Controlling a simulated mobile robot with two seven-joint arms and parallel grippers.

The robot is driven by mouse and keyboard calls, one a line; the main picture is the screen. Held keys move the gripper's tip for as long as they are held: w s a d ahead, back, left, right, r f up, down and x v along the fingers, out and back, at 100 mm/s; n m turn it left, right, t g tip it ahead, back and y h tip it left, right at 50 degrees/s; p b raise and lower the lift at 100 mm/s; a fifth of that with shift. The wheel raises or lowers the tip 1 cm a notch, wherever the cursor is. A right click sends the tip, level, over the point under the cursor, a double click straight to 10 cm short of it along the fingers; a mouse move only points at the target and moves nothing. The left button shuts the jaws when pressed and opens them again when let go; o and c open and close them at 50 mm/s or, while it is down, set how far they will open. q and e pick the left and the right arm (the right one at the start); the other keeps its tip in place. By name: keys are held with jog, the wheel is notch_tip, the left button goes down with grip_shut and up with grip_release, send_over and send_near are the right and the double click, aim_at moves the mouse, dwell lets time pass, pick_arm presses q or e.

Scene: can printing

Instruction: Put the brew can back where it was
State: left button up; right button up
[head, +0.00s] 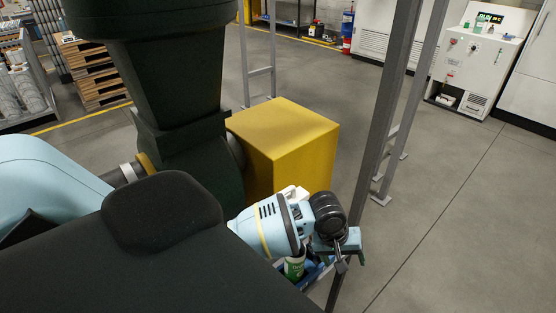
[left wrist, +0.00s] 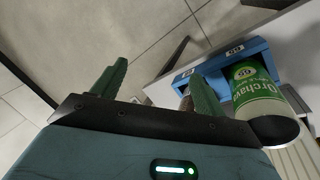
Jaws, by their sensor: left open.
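No can is readable as the brew can. In the head view, my left gripper (head: 343,257) is beside a grey post, and the green can (head: 295,267) shows below my wrist. My right gripper is not in view.
A yellow box (head: 282,145) stands behind my left wrist. Grey upright posts (head: 385,110) rise close to the gripper. Wooden pallets (head: 90,75) are at the back left and a white machine (head: 478,60) at the back right. The floor at right is clear.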

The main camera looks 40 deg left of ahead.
pick_arm(q)
jog(key=s+d+f+m+t+h, duration=0.2)
jog(key=s+d+f+m+t, duration=0.25)
jog(key=s, duration=0.25)
jog(key=s+a+f+m+t+y, duration=0.1)
jog(key=s+a+f+m, duration=0.1)
jog(key=s, duration=0.6)
jog(key=s+a+f+m+t+y, duration=0.1)
jog(key=s+a+f+m+y, duration=0.1)
jog(key=s+f, duration=0.3)
jog(key=s+a, duration=0.1)
jog(key=s, duration=0.3)
jog(key=shift+a+f, duration=0.2)
jog(key=shift+f, duration=0.1)
jog(key=shift+c, duration=0.4)
